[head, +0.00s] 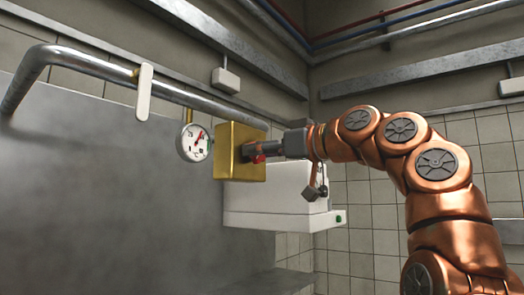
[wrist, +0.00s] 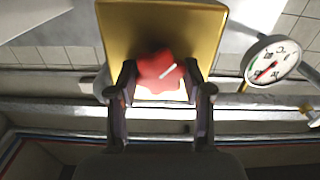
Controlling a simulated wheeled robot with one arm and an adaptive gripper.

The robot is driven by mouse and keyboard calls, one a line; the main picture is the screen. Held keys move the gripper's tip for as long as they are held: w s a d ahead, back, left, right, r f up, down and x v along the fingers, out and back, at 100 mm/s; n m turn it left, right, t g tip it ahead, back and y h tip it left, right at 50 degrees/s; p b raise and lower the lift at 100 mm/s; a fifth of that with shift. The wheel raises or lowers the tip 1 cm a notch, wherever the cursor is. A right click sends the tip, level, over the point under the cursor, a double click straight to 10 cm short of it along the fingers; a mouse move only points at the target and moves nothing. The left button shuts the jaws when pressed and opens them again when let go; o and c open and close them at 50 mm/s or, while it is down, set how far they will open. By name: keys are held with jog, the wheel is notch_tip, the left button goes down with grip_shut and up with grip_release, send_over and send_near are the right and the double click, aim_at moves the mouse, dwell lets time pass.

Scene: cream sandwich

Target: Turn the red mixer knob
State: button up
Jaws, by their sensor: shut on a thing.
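The red mixer knob (wrist: 158,72) sits on the front of a brass-coloured box (wrist: 188,20), with a white mark pointing to the upper right in the wrist view. My gripper (wrist: 160,78) has one finger on each side of the knob and is shut on it. In the head view my gripper (head: 254,152) reaches the right face of the brass box (head: 226,165), and only a little red of the knob (head: 259,159) shows past the fingers. A round white dial gauge (head: 194,143) with a red needle hangs beside the box; it also shows in the wrist view (wrist: 272,60).
A metal pipe (head: 90,66) runs along the wall behind the box. A white cabinet (head: 265,195) with a green button stands just below and behind my gripper. A pale paddle-shaped piece (head: 144,92) hangs on the pipe at the left.

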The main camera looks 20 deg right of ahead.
jog(key=shift+m, duration=0.5)
jog(key=m+p, duration=0.4)
jog(key=m, duration=0.2)
jog(key=shift+r, duration=0.1)
jog(key=shift+w+d+m, duration=0.1)
jog(key=shift+m, duration=0.2)
dwell(0.3)
jog(key=o, duration=1.2)
